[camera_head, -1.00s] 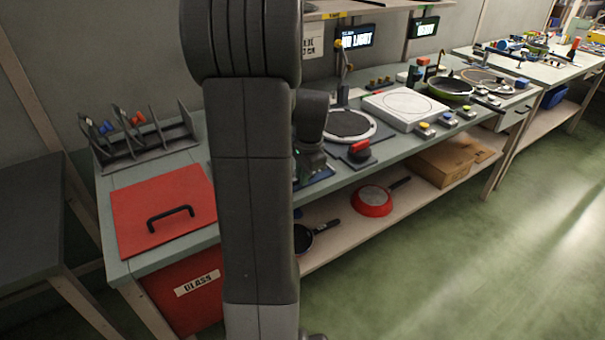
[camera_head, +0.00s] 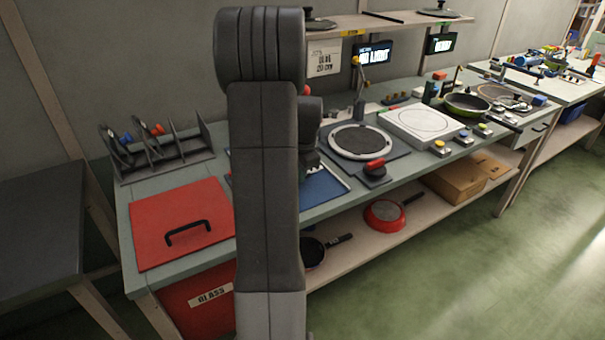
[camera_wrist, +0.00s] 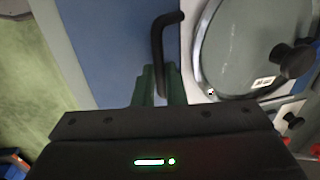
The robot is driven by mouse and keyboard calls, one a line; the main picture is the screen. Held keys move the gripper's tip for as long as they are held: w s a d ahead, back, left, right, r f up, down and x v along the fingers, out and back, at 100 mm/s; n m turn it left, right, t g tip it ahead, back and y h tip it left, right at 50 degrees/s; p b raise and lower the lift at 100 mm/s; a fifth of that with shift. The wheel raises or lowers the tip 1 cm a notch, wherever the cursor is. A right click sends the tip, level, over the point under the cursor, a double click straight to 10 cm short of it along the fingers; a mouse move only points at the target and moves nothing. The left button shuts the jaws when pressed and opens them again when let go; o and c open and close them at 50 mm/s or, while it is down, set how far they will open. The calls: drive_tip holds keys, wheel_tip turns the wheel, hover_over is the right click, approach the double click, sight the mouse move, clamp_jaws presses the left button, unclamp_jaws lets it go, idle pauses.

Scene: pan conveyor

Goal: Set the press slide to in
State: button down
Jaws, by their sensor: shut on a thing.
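My gripper (camera_wrist: 161,92) is shut on a black bent handle (camera_wrist: 157,45) in the wrist view. The handle rises from between the green fingers and hooks to the right at its top. It stands over a blue plate (camera_wrist: 116,45), beside a clear round lid (camera_wrist: 238,48) with a black knob. In the head view my arm hides the gripper and the handle. The blue plate (camera_head: 322,186) shows partly to the right of my arm, near the bench's front edge. I cannot tell how far in the press slide sits.
A red lidded glass bin (camera_head: 150,240) and a dark rack (camera_head: 185,155) stand to the left. A round plate with a red-handled block (camera_head: 375,168) lies right of my arm. A white hob (camera_head: 445,122) and green pan (camera_head: 466,103) are further right. The floor in front is clear.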

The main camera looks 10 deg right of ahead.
drive_tip(key=shift+w+r, duration=0.1)
drive_tip(key=shift+w, duration=0.1)
drive_tip(key=c, duration=1.5)
unclamp_jaws()
drive_tip(key=shift+w+a, duration=0.1)
drive_tip(key=r, duration=0.4)
drive_tip(key=s+r, duration=0.1)
drive_tip(key=r, duration=0.4)
drive_tip(key=s+d+r, duration=0.1)
drive_tip(key=r, duration=0.3)
drive_tip(key=shift+s+r+p, duration=0.25)
drive_tip(key=shift+p, duration=0.1)
drive_tip(key=f, duration=0.4)
drive_tip(key=w+f, duration=0.1)
drive_tip(key=f, duration=0.4)
drive_tip(key=w+a+f, duration=0.1)
drive_tip(key=f, duration=0.4)
drive_tip(key=shift+w+b, duration=0.1)
drive_tip(key=shift+b, duration=0.25)
drive_tip(key=shift+s+d+r, duration=0.15)
drive_tip(key=shift+s+d, duration=0.1)
drive_tip(key=shift+s, duration=0.25)
